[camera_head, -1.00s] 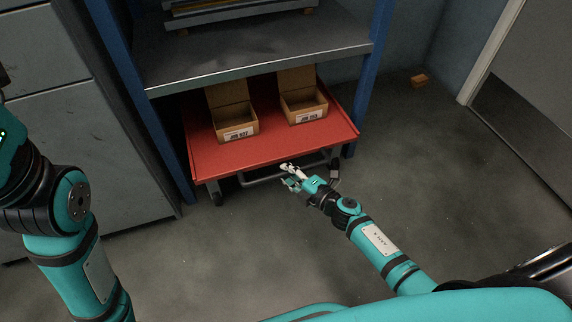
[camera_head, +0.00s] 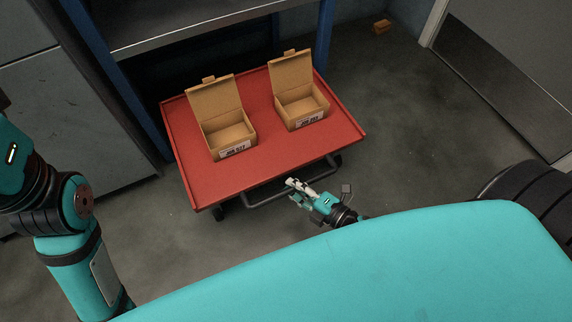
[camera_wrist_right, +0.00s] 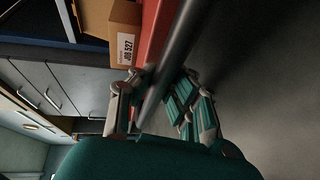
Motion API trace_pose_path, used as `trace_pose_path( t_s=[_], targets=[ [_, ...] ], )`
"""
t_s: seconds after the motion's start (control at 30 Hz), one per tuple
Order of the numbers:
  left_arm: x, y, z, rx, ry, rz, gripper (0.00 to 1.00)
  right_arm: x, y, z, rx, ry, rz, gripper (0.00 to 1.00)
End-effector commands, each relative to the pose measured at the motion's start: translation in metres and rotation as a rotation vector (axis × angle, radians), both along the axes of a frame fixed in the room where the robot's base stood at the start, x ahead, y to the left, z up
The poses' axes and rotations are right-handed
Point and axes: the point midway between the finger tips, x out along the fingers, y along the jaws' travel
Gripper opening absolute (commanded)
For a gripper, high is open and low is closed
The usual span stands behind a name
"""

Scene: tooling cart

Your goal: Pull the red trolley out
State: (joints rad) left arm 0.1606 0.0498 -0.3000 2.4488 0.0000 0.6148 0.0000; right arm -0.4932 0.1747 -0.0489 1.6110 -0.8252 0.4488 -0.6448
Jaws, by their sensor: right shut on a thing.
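The red trolley (camera_head: 290,156) stands mostly out in front of the shelf rack in the head view, its flat top carrying two open cardboard boxes, a left one (camera_head: 214,104) and a right one (camera_head: 291,72). A grey bar handle (camera_head: 262,201) runs below its front edge. In the right wrist view the handle (camera_wrist_right: 176,60) passes between the fingers of my right gripper (camera_wrist_right: 158,104). My left arm shows at the left of the head view, but its gripper is out of frame.
The grey shelf (camera_head: 190,22) with blue posts (camera_head: 128,85) stands behind the trolley. A grey cabinet (camera_head: 50,110) is at left and a door (camera_head: 510,75) at right. A small orange-brown block (camera_head: 382,26) lies on the floor. Floor right of the trolley is clear.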

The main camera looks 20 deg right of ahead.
Motion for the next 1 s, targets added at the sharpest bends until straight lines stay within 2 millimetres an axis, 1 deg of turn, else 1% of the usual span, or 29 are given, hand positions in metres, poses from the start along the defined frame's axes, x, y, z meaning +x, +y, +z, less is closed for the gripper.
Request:
trace_pose_path(
  t_s=[0.1, 0.23, 0.4, 0.67, 0.7, 0.9, 0.93, 1.0],
  targets=[
    [0.001, 0.0, -0.001, 0.001, 0.011, 0.0, 0.4, -0.013, -0.002, 0.002, 0.004, -0.001, -0.005, 0.0],
    [0.003, 0.0, -0.003, 0.003, 0.02, 0.001, 0.4, -0.021, -0.002, 0.002, 0.005, -0.002, -0.004, 0.0],
    [0.003, 0.0, -0.003, 0.005, 0.02, 0.0, 0.4, -0.024, -0.002, 0.002, 0.005, -0.004, -0.004, 0.0],
    [0.003, -0.001, -0.003, 0.005, 0.02, 0.0, 0.4, -0.024, -0.002, 0.002, 0.005, -0.004, -0.004, 0.0],
    [0.003, -0.001, -0.003, 0.005, 0.02, 0.0, 0.4, -0.024, -0.002, 0.002, 0.005, -0.004, -0.004, 0.11],
    [0.003, -0.001, -0.003, 0.004, 0.021, 0.0, 0.4, -0.024, -0.002, 0.002, 0.003, -0.003, -0.003, 0.38],
    [0.003, -0.001, -0.003, 0.004, 0.021, 0.0, 0.4, -0.024, -0.002, 0.001, 0.003, -0.003, -0.003, 0.4],
    [0.003, -0.001, -0.003, 0.004, 0.021, 0.0, 0.4, -0.024, -0.002, 0.001, 0.002, -0.002, -0.001, 0.4]
  ],
)
